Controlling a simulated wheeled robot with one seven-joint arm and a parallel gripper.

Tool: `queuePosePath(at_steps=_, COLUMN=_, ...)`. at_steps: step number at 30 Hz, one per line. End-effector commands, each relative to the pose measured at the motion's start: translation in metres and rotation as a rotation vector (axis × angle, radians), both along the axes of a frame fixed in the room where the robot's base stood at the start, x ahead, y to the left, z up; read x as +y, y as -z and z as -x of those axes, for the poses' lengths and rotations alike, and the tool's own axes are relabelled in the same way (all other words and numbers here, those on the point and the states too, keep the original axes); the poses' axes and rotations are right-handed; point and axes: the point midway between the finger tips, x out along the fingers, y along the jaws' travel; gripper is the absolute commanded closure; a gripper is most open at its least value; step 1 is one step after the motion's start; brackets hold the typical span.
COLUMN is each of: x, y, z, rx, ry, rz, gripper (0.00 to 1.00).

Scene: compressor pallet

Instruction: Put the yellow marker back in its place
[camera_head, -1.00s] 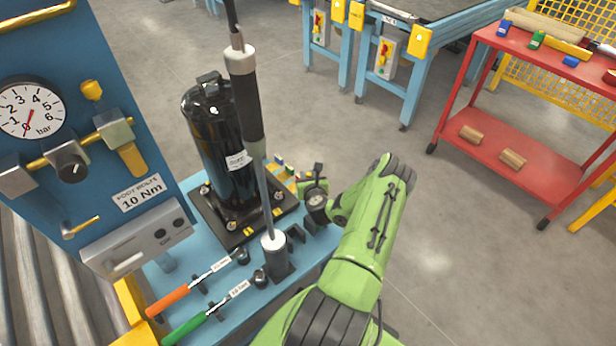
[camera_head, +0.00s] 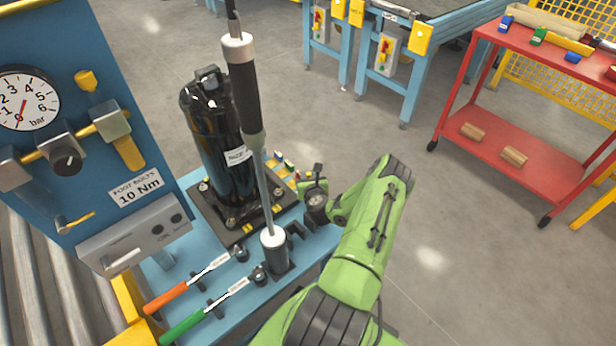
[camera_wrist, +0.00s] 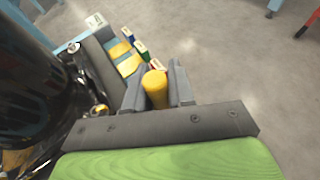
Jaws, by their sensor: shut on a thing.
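My gripper (camera_wrist: 158,80) is shut on the yellow marker (camera_wrist: 155,92), which shows as a yellow cylinder between the two grey jaws in the wrist view. Just beyond the jaws is a row of coloured pieces: blue (camera_wrist: 125,32), green (camera_wrist: 140,47) and red (camera_wrist: 156,64) ends beside yellow blocks (camera_wrist: 130,65). I cannot tell whether the yellow marker touches this row. In the head view the same row is small (camera_head: 288,165), right of the black compressor (camera_head: 225,150); my wrist is beside it and the held marker is hard to make out.
The compressor stands close left of my gripper. A tall tool with a dark grip (camera_head: 245,95) rises in front of it from a grey holder (camera_head: 275,252). Orange (camera_head: 170,297) and green-handled (camera_head: 185,325) wrenches lie at the front. A red cart (camera_head: 495,100) stands right; floor between is clear.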

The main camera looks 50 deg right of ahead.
Motion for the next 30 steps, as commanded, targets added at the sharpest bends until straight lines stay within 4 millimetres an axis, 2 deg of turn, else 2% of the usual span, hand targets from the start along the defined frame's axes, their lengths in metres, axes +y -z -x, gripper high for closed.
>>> queuePosePath(at_steps=8, x=0.000, y=0.006, z=0.000, rx=0.000, ry=0.000, rz=0.000, gripper=0.98)
queuePosePath(at_steps=9, x=0.000, y=0.006, z=0.000, rx=0.000, ry=0.000, rz=0.000, gripper=0.74)
queuePosePath(at_steps=14, x=0.000, y=0.006, z=0.000, rx=0.000, ry=0.000, rz=0.000, gripper=0.49)
queuePosePath(at_steps=15, x=0.000, y=0.006, z=0.000, rx=0.000, ry=0.000, rz=0.000, gripper=0.47)
queuePosePath(at_steps=24, x=0.003, y=0.005, z=0.002, rx=0.000, ry=-0.001, rz=-0.001, gripper=0.47)
queuePosePath(at_steps=30, x=0.023, y=-0.006, z=0.024, rx=0.000, ry=-0.002, rz=-0.006, gripper=0.47)
